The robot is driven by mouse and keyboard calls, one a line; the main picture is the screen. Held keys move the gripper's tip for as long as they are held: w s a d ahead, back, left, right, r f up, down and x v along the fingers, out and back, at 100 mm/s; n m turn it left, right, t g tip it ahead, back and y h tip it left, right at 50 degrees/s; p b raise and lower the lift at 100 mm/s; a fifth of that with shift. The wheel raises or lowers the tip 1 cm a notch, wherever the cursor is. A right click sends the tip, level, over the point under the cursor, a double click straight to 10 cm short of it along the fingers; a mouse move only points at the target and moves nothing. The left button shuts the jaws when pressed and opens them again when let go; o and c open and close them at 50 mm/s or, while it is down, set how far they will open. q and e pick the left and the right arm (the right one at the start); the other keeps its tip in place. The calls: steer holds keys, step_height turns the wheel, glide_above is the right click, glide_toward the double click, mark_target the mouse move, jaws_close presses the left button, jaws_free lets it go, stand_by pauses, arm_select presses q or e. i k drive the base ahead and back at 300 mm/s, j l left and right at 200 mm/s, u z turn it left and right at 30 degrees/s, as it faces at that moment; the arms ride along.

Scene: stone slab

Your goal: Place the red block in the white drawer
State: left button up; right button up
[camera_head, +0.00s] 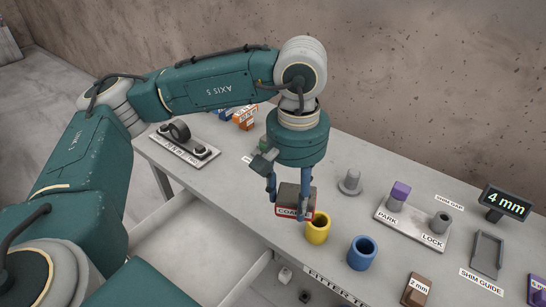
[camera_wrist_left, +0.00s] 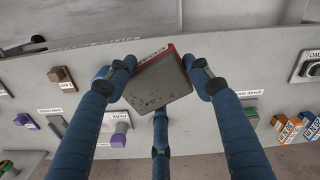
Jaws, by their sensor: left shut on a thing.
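My left gripper (camera_head: 289,200) is shut on a block (camera_head: 292,194) with a dark grey-brown face, a red edge and a partly covered white label. It holds the block over the front part of the table, next to a yellow cup. In the left wrist view the block (camera_wrist_left: 160,85) is tilted between the blue fingers, its red edge along the top. A pale, open drawer (camera_head: 185,238) juts from the table's front at lower left. Its visible floor looks bare; my arm hides part of it. My right gripper is not in view.
A yellow cup (camera_head: 318,228) and blue cup (camera_head: 362,253) stand right of the block. A grey peg (camera_head: 350,182), the park/lock plate (camera_head: 413,224), a brown block (camera_head: 416,290) and a grey shim guide (camera_head: 487,254) are farther right. A black fixture (camera_head: 184,142) lies back left.

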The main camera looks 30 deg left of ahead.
mark_target(207, 247)
steer(key=u, duration=0.35)
steer(key=j+u, duration=0.1)
steer(key=u, duration=0.3)
steer(key=i+u, duration=0.1)
steer(key=u, duration=0.25)
